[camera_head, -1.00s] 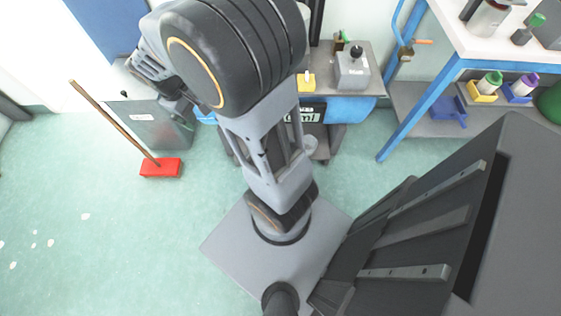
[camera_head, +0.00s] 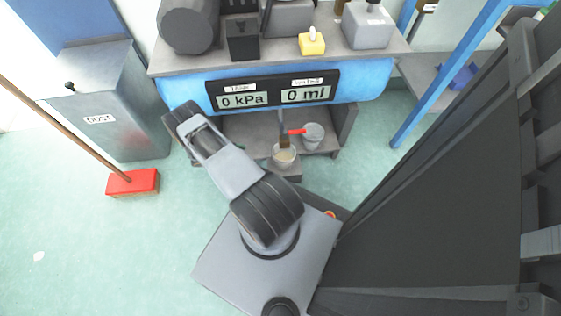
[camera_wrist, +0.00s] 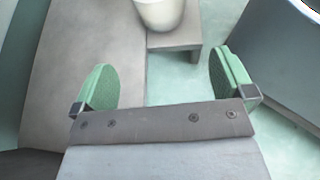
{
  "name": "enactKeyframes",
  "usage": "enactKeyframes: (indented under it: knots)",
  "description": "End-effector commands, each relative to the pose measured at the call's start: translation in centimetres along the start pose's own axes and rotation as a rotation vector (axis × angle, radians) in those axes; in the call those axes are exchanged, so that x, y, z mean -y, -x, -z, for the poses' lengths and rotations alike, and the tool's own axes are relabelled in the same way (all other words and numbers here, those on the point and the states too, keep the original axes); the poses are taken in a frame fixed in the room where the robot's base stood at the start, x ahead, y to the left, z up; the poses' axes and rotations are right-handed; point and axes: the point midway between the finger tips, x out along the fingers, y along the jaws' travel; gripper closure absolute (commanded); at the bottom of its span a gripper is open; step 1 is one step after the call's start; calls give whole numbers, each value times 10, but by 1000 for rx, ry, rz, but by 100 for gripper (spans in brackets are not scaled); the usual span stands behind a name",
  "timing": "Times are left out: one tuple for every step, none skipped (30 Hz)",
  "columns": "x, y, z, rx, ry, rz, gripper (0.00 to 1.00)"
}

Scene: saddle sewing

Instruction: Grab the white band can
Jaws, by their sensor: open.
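My gripper (camera_wrist: 164,80) is open and empty in the wrist view, with its two green-padded fingers spread wide. A pale, rounded cup (camera_wrist: 160,12) is cut off at the top edge of that view, beyond the fingertips and apart from them. In the head view, a small pot with cream contents (camera_head: 284,157) stands at the front of the low shelf. A grey can (camera_head: 313,138) stands behind it to the right. I see no clear white band on either, so I cannot tell which is the white band can. My fingers cannot be made out in the head view.
A blue tank with pressure and volume displays (camera_head: 275,92) hangs above the low shelf (camera_head: 245,138). A grey dust bin (camera_head: 125,120) and a red broom head (camera_head: 132,182) stand at the left. A blue table leg (camera_head: 430,90) is at the right. The left floor is mostly clear.

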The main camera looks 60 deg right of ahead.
Motion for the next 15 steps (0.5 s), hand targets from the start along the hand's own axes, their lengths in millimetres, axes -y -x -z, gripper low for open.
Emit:
enactKeyframes:
  knots:
    - [2,-10,8,10,9,2,0]
    - [3,-15,10,14,12,4,0]
    - [3,-23,12,18,15,5,0]
    - [4,-28,13,20,17,5,0]
    - [4,-34,14,21,18,7,0]
    - [4,-43,14,22,18,8,0]
    - [5,-48,13,22,18,9,0]
    - [5,-54,13,23,18,9,0]
    - [4,-62,13,22,18,10,0]
    - [5,-67,12,22,18,10,0]
    - [5,-72,12,21,18,9,0]
    - [5,-78,12,21,17,9,0]
    - [4,-82,12,21,17,9,0]
    - [4,-86,12,22,17,9,0]
    - [4,-90,12,21,18,8,0]
